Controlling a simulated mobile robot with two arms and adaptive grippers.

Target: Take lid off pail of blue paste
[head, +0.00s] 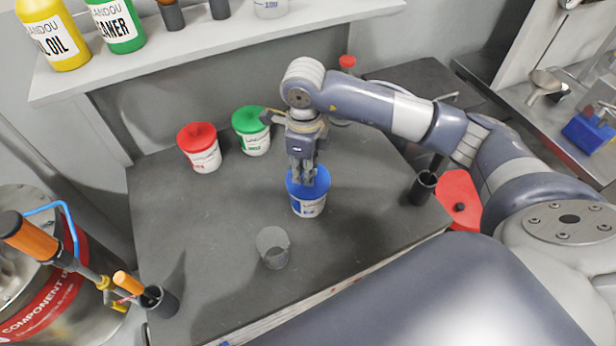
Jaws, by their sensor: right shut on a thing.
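The pail of blue paste (309,208) is white with a blue lid (321,187) and stands upright on the grey table. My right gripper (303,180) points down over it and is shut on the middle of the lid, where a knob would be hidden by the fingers. The lid appears to sit on the pail; I cannot tell whether there is a gap. My left gripper is not in view.
A red-lidded pail (203,158) and a green-lidded pail (255,143) stand at the back left. A clear grey cup (272,250) stands in front. Black holders (421,188) (160,303) stand at the table's edges. The left of the table (190,225) is free.

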